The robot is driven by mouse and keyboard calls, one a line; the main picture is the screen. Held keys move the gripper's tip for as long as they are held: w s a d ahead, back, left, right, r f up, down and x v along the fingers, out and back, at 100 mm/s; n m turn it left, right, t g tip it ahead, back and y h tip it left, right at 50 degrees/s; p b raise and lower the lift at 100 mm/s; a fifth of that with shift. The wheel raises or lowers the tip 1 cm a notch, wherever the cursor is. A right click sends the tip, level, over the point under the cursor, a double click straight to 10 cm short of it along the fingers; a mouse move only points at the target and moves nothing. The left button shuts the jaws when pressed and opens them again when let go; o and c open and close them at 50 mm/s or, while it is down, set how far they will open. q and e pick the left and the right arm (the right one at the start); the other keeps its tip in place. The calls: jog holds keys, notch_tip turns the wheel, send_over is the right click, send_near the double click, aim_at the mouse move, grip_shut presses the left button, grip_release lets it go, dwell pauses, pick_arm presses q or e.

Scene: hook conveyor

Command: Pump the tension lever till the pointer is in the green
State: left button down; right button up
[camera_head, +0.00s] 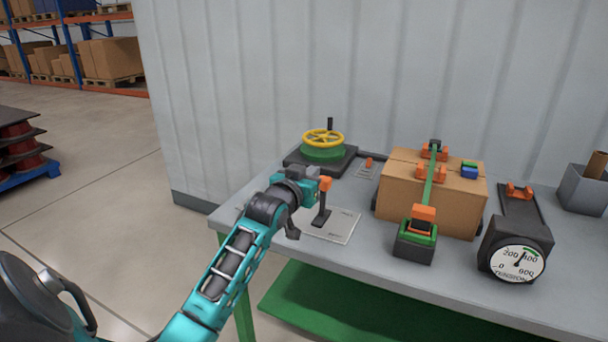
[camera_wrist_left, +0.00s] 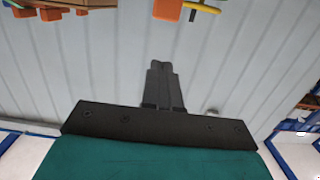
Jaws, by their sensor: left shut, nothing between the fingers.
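The tension lever (camera_head: 322,209) is a dark upright with an orange top, standing on a pale plate on the bench. My left gripper (camera_head: 316,179) is right beside the orange top; I cannot tell if they touch. In the left wrist view the dark fingers (camera_wrist_left: 160,84) are shut together and empty, and an orange block (camera_wrist_left: 167,9), seemingly the lever top, lies beyond the tips. The round gauge (camera_head: 510,267) reads 0 to 600, with a short green arc at its upper right. Its dark pointer points up and slightly right, close to the arc; whether inside is too small to tell.
A cardboard box (camera_head: 397,196) with a green strap and orange fittings stands mid-bench. A yellow handwheel (camera_head: 323,138) on a green hub is behind the lever. A grey bin (camera_head: 580,190) is at the right. The corrugated wall (camera_head: 400,70) closes off the back.

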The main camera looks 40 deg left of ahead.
pick_arm(q)
jog(key=shift+s+d+r, duration=0.2)
jog(key=shift+s+r, duration=0.25)
jog(key=shift+s, duration=0.35)
jog(key=shift+s+d+r, duration=0.15)
jog(key=shift+s+r, duration=0.3)
jog(key=shift+s, duration=0.35)
jog(key=s+d+f+m+g+h, duration=0.2)
jog(key=s+d+f, duration=0.35)
jog(key=f, duration=0.45)
jog(key=s+d+f+m+g+h, duration=0.1)
jog(key=s+d+f+m+h, duration=0.1)
jog(key=s+d+f, duration=0.45)
jog(key=s+d+f+m+g+h, duration=0.1)
jog(key=s+d+f+g, duration=0.1)
jog(key=s+d+f, duration=0.8)
jog(key=shift+s+d+f+g+h, duration=0.3)
jog(key=shift+s+d+f+h, duration=0.1)
jog(key=shift+s+f, duration=0.5)
